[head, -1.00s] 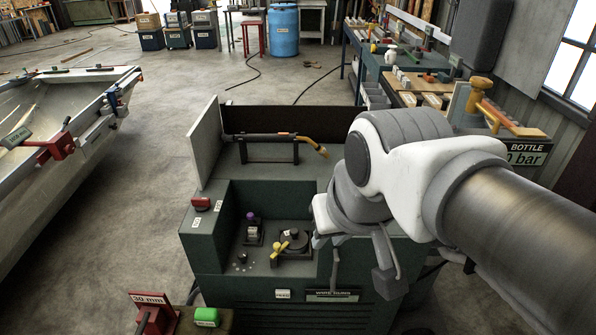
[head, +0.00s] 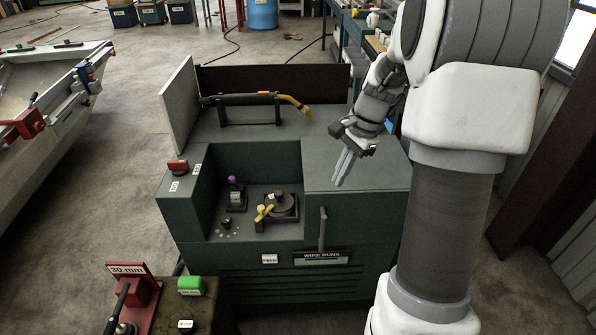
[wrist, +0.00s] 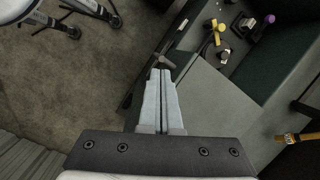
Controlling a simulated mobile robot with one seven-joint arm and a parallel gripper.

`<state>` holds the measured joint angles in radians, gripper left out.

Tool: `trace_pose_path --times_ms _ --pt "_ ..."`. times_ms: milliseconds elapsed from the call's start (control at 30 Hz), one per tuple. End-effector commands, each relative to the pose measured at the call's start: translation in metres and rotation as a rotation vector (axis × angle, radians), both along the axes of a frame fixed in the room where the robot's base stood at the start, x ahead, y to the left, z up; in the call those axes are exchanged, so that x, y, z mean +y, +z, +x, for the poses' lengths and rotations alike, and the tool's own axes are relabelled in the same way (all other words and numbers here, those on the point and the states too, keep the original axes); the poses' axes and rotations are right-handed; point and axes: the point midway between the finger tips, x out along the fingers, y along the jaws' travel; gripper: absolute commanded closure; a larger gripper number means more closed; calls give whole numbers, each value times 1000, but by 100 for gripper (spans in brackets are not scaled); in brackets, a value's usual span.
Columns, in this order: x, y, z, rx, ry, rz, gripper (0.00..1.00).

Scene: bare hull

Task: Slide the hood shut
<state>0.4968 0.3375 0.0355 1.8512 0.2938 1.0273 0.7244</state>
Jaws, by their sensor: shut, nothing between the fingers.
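The green machine (head: 200,252) stands in the middle of the head view with its front bay (head: 258,165) uncovered. The hood appears to be the flat green cover (head: 362,172) right of the bay; it also shows in the wrist view (wrist: 212,88). An upright grey handle (head: 322,230) stands at its front left corner. My gripper (head: 340,182) is shut and empty, pointing down over the cover in the head view. In the wrist view its fingertips (wrist: 160,72) appear close to the dark handle (wrist: 168,60); I cannot tell whether they touch.
Inside the bay are a yellow lever (head: 264,212), a dark round spool (head: 281,202) and a purple-topped knob (head: 232,180). A torch (head: 250,98) rests on a rack behind. A grey panel (head: 180,105) stands at the left. A red 30 mm block (head: 133,290) is in front left.

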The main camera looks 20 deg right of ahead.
Motion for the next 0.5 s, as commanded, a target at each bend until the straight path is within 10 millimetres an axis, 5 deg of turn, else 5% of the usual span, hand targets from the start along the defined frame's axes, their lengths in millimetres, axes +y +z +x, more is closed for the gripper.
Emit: trace_pose_path --times_ms 33,200,500 --pt "-12 -24 5 30 -63 29 100" --pt "-38 -67 14 98 -223 101 100" --pt "-49 -92 18 132 -306 138 100"
